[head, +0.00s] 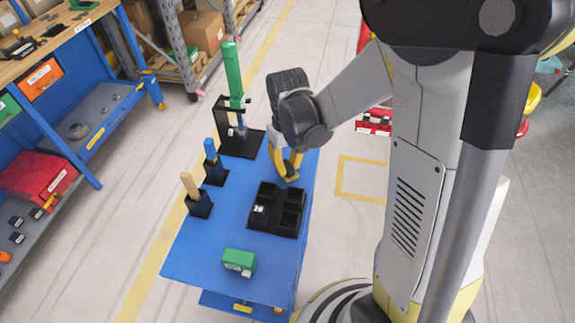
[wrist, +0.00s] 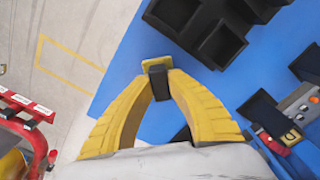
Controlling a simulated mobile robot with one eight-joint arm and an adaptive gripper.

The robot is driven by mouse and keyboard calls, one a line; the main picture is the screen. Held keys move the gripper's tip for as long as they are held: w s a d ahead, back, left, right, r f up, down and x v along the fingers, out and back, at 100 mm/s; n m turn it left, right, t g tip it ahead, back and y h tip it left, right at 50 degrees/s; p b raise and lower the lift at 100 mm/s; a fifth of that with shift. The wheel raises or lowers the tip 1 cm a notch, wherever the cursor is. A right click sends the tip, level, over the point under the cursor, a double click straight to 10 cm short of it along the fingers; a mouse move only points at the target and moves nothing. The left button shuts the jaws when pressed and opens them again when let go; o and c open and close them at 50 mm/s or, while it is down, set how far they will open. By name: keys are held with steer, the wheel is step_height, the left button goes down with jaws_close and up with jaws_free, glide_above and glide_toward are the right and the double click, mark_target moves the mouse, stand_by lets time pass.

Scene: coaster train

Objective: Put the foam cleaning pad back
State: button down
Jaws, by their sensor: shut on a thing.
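My gripper (head: 291,172) is over the right side of the blue cart top, just behind the black compartment tray (head: 277,225). In the wrist view, its yellow fingers (wrist: 157,76) are shut on a small dark block with a flat yellow end, which I take to be the foam cleaning pad (wrist: 158,84). The pad is apart from the tray (wrist: 241,47), which lies up and to the right in that view. The compartments I see there look empty and dark. The pad is mostly hidden by the fingers in the head view.
On the blue cart (head: 205,245) stand a tall green-handled tool (head: 233,70) in a black stand, a blue-handled holder (head: 214,168) and a tan-handled holder (head: 196,198). A green box (head: 239,262) lies near the front. A workbench and shelves (head: 90,115) are at left.

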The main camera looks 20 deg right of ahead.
mark_target(288, 166)
steer(key=c, duration=1.4)
jaws_free()
steer(key=shift+f, duration=0.1)
step_height(288, 166, up, 12)
steer(key=r+p, duration=0.1)
steer(key=p, duration=0.4)
steer(key=s+r+m+t, duration=0.2)
steer(key=s+r+t, duration=0.5)
steer(key=s, duration=0.4)
steer(key=shift+r, duration=0.8)
steer(key=shift+w, duration=0.1)
